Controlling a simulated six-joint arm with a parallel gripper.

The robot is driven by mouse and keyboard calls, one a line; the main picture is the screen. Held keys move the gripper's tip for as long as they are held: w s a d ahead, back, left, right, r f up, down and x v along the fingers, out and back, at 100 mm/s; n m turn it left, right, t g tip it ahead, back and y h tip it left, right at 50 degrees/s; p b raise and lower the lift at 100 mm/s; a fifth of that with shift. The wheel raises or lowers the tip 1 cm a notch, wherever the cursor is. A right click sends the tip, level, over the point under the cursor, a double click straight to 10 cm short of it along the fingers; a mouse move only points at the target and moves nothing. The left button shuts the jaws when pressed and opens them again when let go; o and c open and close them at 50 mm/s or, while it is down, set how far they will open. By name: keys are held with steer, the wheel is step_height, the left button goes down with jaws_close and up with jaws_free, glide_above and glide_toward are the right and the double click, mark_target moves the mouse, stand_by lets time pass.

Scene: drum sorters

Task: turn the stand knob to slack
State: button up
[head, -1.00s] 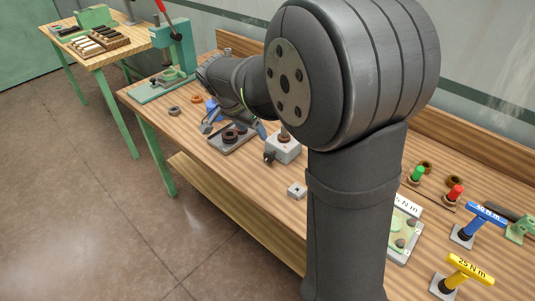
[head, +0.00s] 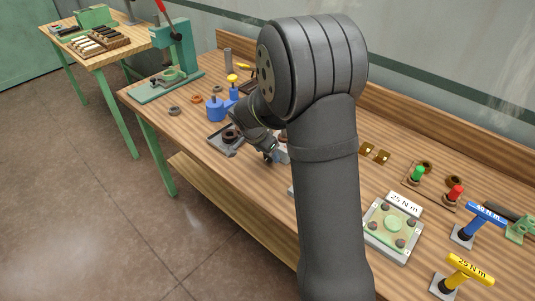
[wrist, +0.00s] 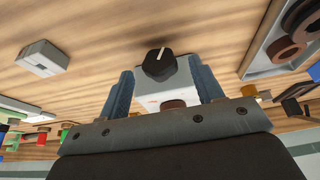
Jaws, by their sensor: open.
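The stand (wrist: 178,82) is a pale box with a black knob (wrist: 158,64) on its near face in the wrist view. A white pointer line on the knob points up and slightly right in that picture; I cannot read any markings for it. My gripper (wrist: 160,67) is open, with one blue-grey finger on each side of the knob and a visible gap on both sides. In the head view my gripper (head: 270,154) is at the stand, which my arm mostly hides. A brown round part shows on the stand, partly hidden by the gripper body.
A grey tray (wrist: 252,68) with dark rings lies to the right in the wrist view. A small pale box (wrist: 43,57) lies to the left. In the head view, a 25 N m fixture plate (head: 372,246) and T-handled tools (head: 483,216) stand on the right.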

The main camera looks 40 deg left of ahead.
steer(key=shift+x, duration=0.85)
steer(key=shift+c, duration=0.2)
steer(key=c, duration=1)
steer(key=shift+o, duration=0.2)
steer(key=shift+a+h, duration=0.1)
steer(key=shift+h, duration=0.2)
steer(key=shift+o, duration=0.2)
steer(key=h, duration=0.3)
steer(key=shift+a+f+n, duration=0.1)
steer(key=shift+a+n, duration=0.2)
steer(key=shift+n, duration=0.1)
steer(key=shift+a+f+n+t+h, duration=0.1)
steer(key=shift+n+t+h, duration=0.1)
steer(key=shift+h, duration=0.65)
steer(key=shift+a+n+t+h, duration=0.1)
steer(key=shift+n+h, duration=0.1)
steer(key=shift+h, duration=0.65)
steer(key=shift+w, duration=0.1)
